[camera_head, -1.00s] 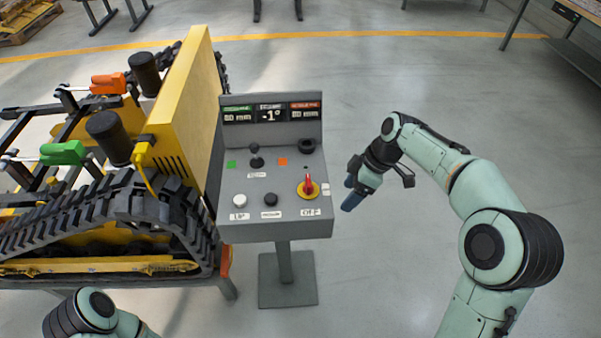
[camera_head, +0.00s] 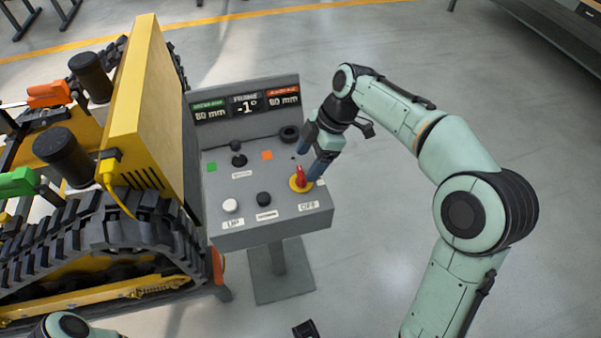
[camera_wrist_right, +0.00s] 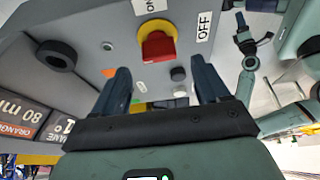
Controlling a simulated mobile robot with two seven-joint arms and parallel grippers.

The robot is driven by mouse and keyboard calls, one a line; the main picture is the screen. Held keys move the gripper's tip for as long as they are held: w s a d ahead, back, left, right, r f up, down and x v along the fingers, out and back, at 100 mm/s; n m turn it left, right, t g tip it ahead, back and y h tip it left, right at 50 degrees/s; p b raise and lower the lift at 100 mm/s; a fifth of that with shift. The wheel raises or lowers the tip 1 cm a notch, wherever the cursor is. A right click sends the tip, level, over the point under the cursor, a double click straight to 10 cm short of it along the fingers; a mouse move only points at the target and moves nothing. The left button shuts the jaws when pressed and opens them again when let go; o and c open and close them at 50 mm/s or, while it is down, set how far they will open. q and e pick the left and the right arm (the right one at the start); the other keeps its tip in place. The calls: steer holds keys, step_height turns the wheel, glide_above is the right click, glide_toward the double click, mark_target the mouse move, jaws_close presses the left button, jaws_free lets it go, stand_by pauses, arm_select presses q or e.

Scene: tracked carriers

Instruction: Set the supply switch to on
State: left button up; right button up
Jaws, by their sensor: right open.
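The supply switch is a red handle on a yellow round plate (camera_head: 300,182) at the right front of the grey control panel (camera_head: 262,226). An OFF label lies in front of it, and the right wrist view shows an ON label on another side. My right gripper (camera_head: 320,166) is open just above and beside the switch, fingers pointing down. In the right wrist view the red handle (camera_wrist_right: 158,46) lies ahead of the gap between the open fingers (camera_wrist_right: 162,82), apparently not gripped. A dark part at the bottom edge (camera_head: 305,329) may be my left gripper; its jaws are unclear.
The panel also has a white button (camera_head: 231,205), black button (camera_head: 264,199), black joystick (camera_head: 239,158) and black ring (camera_head: 289,134). A yellow tracked carrier (camera_head: 140,110) stands close on the left. The floor to the right is clear.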

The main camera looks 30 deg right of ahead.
mark_target(301, 172)
steer(key=x, duration=0.5)
steer(key=shift+a+f, duration=0.1)
steer(key=shift+f, duration=0.05)
steer(key=c, duration=1.1)
